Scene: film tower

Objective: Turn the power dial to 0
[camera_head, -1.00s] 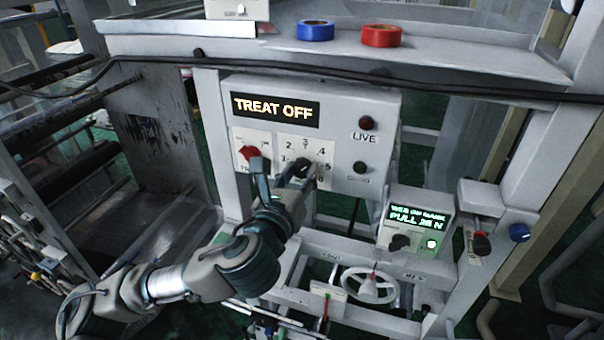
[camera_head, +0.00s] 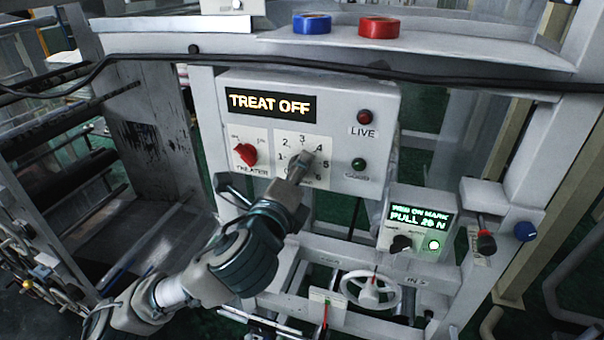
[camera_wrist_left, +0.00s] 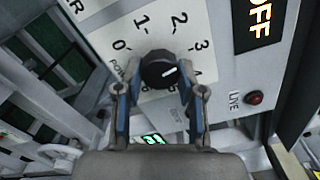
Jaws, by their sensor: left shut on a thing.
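The power dial is a black round knob (camera_wrist_left: 160,70) with a white mark, on a white plate (camera_wrist_left: 110,14) numbered around it. In the left wrist view its mark points toward the 3 and 4 side, away from the 0. My left gripper (camera_head: 302,164) is at the dial in the head view and hides most of it. In the left wrist view the two blue-padded fingers (camera_wrist_left: 160,94) are shut on the dial, one on each side. My right gripper is not in view.
A red treater switch (camera_head: 245,154) sits left of the dial, below a "TREAT OFF" display (camera_head: 271,104). Red (camera_head: 365,117) and green (camera_head: 359,164) lamps are to the right. A small "PULL" display box (camera_head: 419,222) and a white handwheel (camera_head: 372,292) are lower right.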

